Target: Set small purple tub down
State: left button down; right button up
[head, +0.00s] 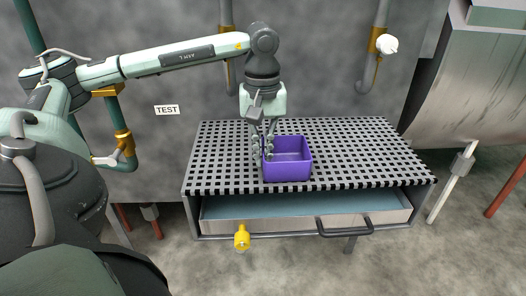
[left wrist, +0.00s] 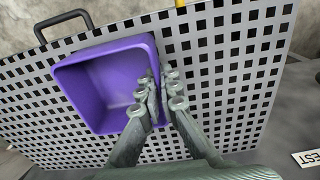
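The small purple tub (head: 288,170) is an open, square-sided box over the middle front of the perforated grey rack (head: 360,150). It looks upright; whether its base touches the rack or hangs slightly above it, I cannot tell. My left gripper (head: 263,148) points down at the tub's left wall in the head view. In the left wrist view, the tub (left wrist: 85,95) looks empty, and my left gripper (left wrist: 160,85) has one finger inside it and the other outside, closed on the wall between them. My right gripper is not in view.
The rack is otherwise bare, with free room on both sides of the tub. Below it is a shallow tray (head: 262,228) with a dark handle (head: 345,230) and a yellow valve (head: 242,238). A large metal drum (head: 475,85) stands at the right, and a wall is behind.

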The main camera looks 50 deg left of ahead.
pick_arm(q)
jog(key=c, duration=1.9)
grip_release()
jog(key=shift+o, duration=0.9)
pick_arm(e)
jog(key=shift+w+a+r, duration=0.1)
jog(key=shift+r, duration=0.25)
pick_arm(q)
jog(key=shift+r, duration=0.1)
notch_tip(320, 180, up, 2)
notch_tip(320, 180, up, 9)
jog(key=shift+f+p, duration=0.15)
jog(key=shift+p, duration=0.45)
jog(key=shift+r, duration=0.65)
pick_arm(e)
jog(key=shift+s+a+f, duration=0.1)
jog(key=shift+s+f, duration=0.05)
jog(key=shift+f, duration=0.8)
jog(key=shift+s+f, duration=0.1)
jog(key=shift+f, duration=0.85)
